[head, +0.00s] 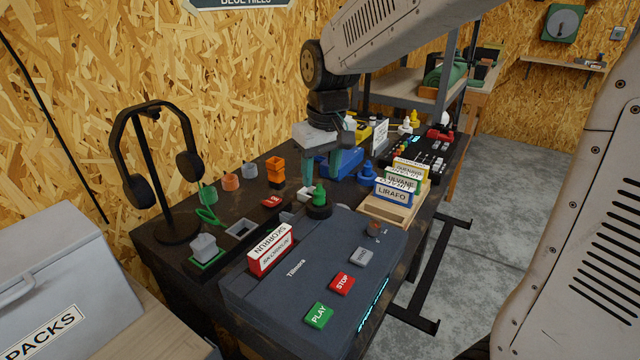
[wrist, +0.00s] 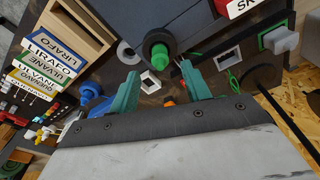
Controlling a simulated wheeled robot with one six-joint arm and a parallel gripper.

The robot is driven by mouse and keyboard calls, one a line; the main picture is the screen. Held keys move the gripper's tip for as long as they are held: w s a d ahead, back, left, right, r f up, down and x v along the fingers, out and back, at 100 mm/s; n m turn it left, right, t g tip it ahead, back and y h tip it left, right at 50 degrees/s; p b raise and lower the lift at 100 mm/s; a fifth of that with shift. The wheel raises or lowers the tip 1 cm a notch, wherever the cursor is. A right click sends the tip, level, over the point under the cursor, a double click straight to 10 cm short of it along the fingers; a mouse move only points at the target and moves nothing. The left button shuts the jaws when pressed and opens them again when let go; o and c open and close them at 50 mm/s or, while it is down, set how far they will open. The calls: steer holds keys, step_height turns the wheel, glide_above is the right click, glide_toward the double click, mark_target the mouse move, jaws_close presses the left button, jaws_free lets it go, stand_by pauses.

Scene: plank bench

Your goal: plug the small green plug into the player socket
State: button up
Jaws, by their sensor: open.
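The small green plug (head: 319,194) stands upright, its lower part in or on a dark round disc at the far corner of the player (head: 340,250). In the wrist view the plug (wrist: 160,58) lies just beyond and between my fingertips. My gripper (head: 322,178) is open, its two teal fingers pointing down near the plug, with nothing seen between them; it also shows in the wrist view (wrist: 159,72). I cannot tell whether the fingers touch the plug. A small round brownish fitting (head: 375,228) sits on the player's top right; I cannot tell if it is the socket.
A red-and-white card (head: 270,252) stands on the player. A wooden card holder (head: 396,205) and a blue plug (head: 367,172) are to the right of my gripper.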

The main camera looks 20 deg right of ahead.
mark_target(322, 193)
steer(key=shift+s+r, duration=0.2)
steer(key=shift+r, duration=1.3)
steer(key=s+d+f+m, duration=0.1)
steer(key=s+d+m, duration=0.1)
steer(key=s, duration=2.3)
steer(key=shift+d, duration=0.5)
steer(key=shift+f, duration=0.1)
